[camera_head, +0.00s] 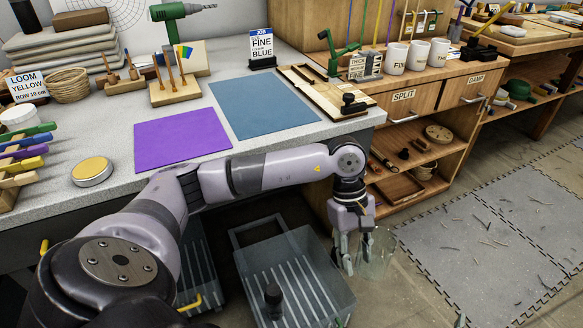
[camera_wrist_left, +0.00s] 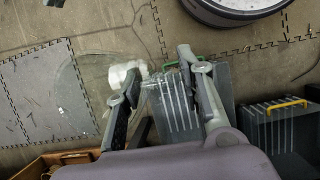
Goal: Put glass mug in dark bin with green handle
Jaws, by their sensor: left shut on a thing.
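My left gripper (camera_head: 345,262) is low beside the bench, at the right edge of a dark grey bin (camera_head: 336,272). It is shut on a clear glass mug (camera_head: 378,254), which hangs to the right of the fingers. In the left wrist view the mug (camera_wrist_left: 78,95) is a large transparent shape left of the fingers (camera_wrist_left: 163,88). The same bin (camera_wrist_left: 228,82) appears there behind the right finger, with a green handle (camera_wrist_left: 168,66) at its edge. The mug is outside the bin's opening. My right gripper is not seen.
A second dark bin (camera_head: 200,262) with a yellow handle (camera_head: 190,303) stands left of the first, partly behind my arm. A wooden shelf unit (camera_head: 420,165) stands behind the gripper. Grey floor mats (camera_head: 480,250) with scattered scraps lie to the right.

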